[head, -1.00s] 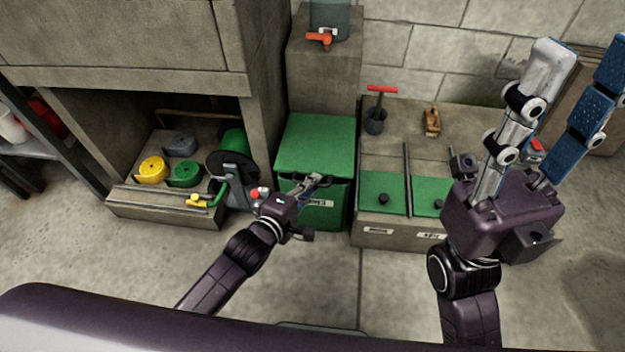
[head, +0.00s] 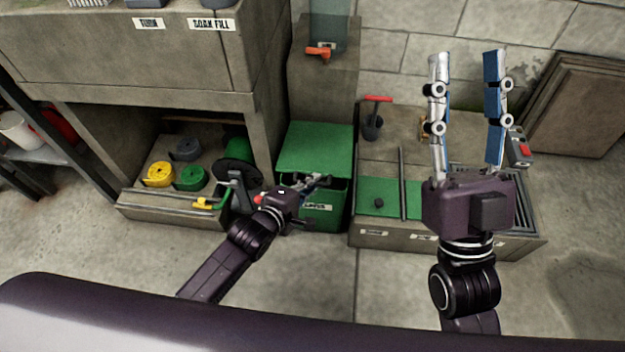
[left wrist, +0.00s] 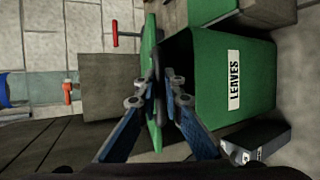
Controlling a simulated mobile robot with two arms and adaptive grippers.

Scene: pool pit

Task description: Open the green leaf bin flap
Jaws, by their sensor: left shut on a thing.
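The green leaf bin (head: 335,205) stands on the floor near the middle of the head view. In the left wrist view its body (left wrist: 245,80) lies sideways with a "LEAVES" label. Its green flap (head: 317,142) is on top; the left wrist view shows the flap (left wrist: 148,45) edge-on, with a dark gap between it and the body, so it stands partly open. My left gripper (head: 318,180) is shut on the flap's front edge, where a dark bar shows between the fingertips (left wrist: 155,88). The exact contact is partly hidden. My right gripper (head: 467,58) is open and empty, fingers upright.
Left of the bin is a concrete niche with coiled hoses (head: 160,175) and a green reel (head: 237,152). A block with an orange tap (head: 318,52) stands behind. To the right is a low unit with green lids (head: 378,188). Floor in front is clear.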

